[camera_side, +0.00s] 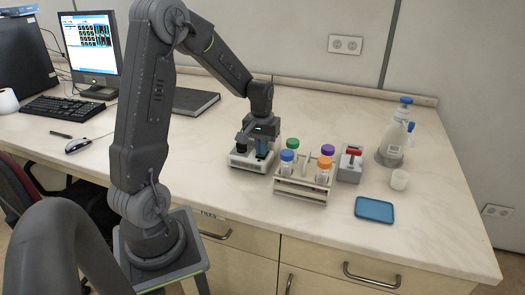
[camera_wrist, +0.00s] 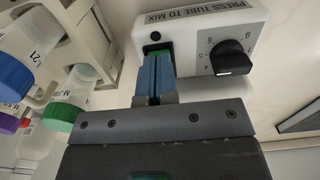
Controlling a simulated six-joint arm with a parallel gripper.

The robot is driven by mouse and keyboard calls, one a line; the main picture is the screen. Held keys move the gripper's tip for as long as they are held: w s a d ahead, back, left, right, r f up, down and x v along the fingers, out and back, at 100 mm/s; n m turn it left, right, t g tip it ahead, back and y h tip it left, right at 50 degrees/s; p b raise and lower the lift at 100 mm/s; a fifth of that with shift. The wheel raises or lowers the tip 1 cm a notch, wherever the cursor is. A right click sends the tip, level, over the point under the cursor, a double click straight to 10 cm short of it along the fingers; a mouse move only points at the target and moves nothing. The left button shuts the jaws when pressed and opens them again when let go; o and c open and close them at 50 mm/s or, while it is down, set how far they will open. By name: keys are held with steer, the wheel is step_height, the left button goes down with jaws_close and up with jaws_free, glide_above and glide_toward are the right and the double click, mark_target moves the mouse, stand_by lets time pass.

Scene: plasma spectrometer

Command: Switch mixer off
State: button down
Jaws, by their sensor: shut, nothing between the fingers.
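The mixer (camera_wrist: 195,25) is a white box labelled "PRESS TUBE TO MIX", with a black dial (camera_wrist: 232,58) at its right. It also shows in the side view (camera_side: 240,160), partly behind my arm's end. My gripper (camera_wrist: 154,62) is shut and empty, its blue fingers pressed side by side. Its fingertips are over the left part of the mixer's front, by a small green part (camera_wrist: 159,53) that they partly hide. I cannot tell whether they touch it. In the side view my gripper (camera_side: 263,152) points down at the mixer.
A tube rack (camera_side: 300,190) with several coloured-cap tubes stands right of the mixer. A laptop (camera_side: 190,101) lies behind.

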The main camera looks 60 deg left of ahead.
steer(key=shift+r, duration=3.45)
steer(key=shift+d, duration=0.1)
steer(key=s+d+r+m+t, duration=0.2)
steer(key=s+d+m, duration=0.1)
steer(key=d, duration=0.4)
steer(key=s+d+r+m+t, duration=0.1)
steer(key=s+d+r+m, duration=0.2)
steer(key=s+d, duration=0.3)
steer(key=s+d+r+m+t, duration=0.2)
steer(key=s+d+r+m, duration=0.1)
steer(key=d, duration=0.6)
steer(key=shift+s+r+t, duration=0.25)
steer(key=shift+s+t, duration=0.05)
steer(key=shift+s, duration=0.35)
steer(key=w+a+m+g, duration=0.2)
steer(key=w+a+m, duration=0.2)
steer(key=a, duration=0.7)
steer(key=w+a+f+m+g, duration=0.1)
steer(key=w+a+m+g, duration=0.2)
steer(key=w+a, duration=0.6)
steer(key=shift+a+m+g, duration=0.3)
steer(key=shift+a+m, duration=0.7)
steer(key=shift+a, duration=0.15)
